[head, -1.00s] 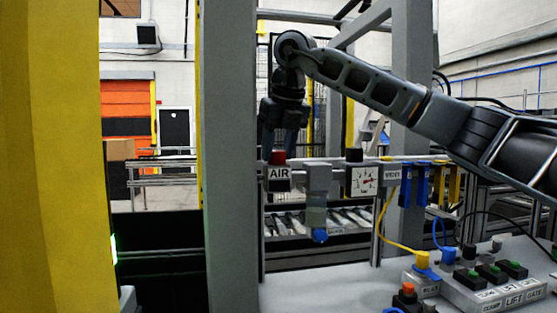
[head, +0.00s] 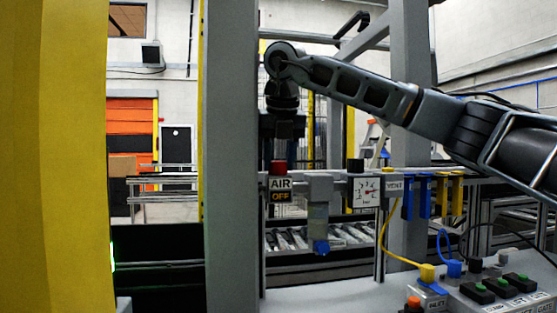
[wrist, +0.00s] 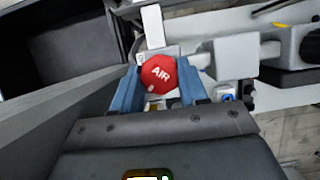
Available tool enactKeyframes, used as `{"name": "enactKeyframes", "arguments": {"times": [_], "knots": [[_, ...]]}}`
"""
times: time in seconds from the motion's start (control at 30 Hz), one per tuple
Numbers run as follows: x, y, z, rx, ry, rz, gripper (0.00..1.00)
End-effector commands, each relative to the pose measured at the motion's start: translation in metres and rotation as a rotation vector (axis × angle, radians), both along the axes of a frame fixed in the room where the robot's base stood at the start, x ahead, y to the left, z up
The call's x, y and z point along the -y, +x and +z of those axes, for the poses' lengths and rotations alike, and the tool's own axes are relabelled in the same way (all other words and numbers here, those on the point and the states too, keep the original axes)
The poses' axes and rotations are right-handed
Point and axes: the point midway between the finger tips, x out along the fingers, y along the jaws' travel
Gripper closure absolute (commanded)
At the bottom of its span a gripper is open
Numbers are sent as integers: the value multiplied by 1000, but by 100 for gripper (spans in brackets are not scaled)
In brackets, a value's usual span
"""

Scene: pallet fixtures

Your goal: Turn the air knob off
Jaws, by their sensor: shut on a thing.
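The red air knob (head: 278,167) sits on top of a grey block with a white AIR label (head: 280,184). A yellow OFF plate (head: 281,197) shows just under that label. My gripper (head: 279,160) points straight down from above onto the knob. In the wrist view the round red knob (wrist: 159,73), marked AIR with a small pale mark near its lower edge, lies between the two blue fingers. My gripper (wrist: 158,82) is shut on the knob from both sides.
To the right along the rail are a grey unit with a blue bottom (head: 321,247), a pressure gauge (head: 366,191), a VENT label (head: 394,185) and blue and yellow brackets. A button box (head: 490,290) stands at the lower right. A grey post (head: 231,150) rises close on the left.

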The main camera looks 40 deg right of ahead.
Motion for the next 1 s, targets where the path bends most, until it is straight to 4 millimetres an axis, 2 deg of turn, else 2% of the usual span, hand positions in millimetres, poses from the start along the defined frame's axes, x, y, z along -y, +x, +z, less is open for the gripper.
{"name": "enactKeyframes", "arguments": {"times": [0.03, 0.07, 0.3, 0.63, 1.0], "knots": [[0, 0, 1, 3, 0, -1, 87], [0, 0, 1, 3, 0, -1, 54], [0, 0, 1, 2, 0, -1, 31], [-1, -2, 6, 2, -1, 0, 31], [-13, -19, 58, 3, -1, -1, 31]]}}
